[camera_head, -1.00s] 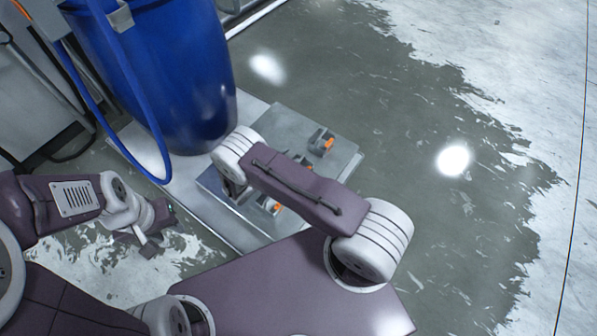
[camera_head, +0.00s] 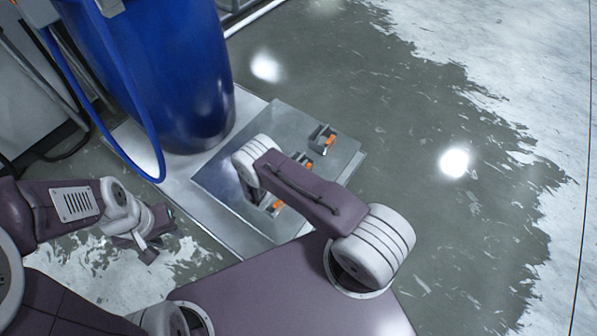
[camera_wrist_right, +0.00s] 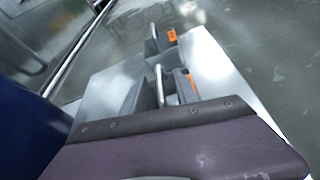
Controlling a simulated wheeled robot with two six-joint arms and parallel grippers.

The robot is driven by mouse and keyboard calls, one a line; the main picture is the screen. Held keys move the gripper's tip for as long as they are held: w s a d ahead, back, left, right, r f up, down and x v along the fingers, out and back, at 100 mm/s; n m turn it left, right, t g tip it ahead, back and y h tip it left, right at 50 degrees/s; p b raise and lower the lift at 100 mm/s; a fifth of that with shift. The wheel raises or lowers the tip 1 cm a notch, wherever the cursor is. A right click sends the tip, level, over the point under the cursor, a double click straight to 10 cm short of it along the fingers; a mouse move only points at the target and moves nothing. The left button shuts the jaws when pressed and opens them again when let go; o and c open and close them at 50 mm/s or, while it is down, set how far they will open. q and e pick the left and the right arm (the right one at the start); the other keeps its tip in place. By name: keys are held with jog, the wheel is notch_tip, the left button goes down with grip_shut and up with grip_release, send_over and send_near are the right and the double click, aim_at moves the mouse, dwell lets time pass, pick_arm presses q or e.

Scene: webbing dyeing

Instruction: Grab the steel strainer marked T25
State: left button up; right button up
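Several small steel strainers with orange tags sit on a metal plate (camera_head: 215,172). In the head view one strainer (camera_head: 320,136) is at the far right, a middle strainer (camera_head: 299,157) is partly covered by my right arm, and a near strainer (camera_head: 268,203) is beside it. No T25 marking is readable. The right wrist view shows two strainers (camera_wrist_right: 152,48) (camera_wrist_right: 147,97) with upright handles and orange tags. My right gripper is hidden behind its arm, and no fingertips show in the wrist view. My left gripper (camera_head: 143,244) hangs low at the left, away from the plate; its opening is unclear.
A large blue drum (camera_head: 165,75) stands behind the plate, with a blue hose (camera_head: 128,150) hanging at its left. A pale platform edge (camera_head: 225,225) lies under the plate. The wet floor (camera_head: 400,140) to the right is clear.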

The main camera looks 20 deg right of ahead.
jog(key=shift+w+d+f, duration=0.15)
jog(key=shift+w+d, duration=0.05)
jog(key=shift+d, duration=0.2)
jog(key=c, duration=0.7)
jog(key=shift+f, duration=0.1)
grip_shut()
jog(key=shift+s, duration=0.1)
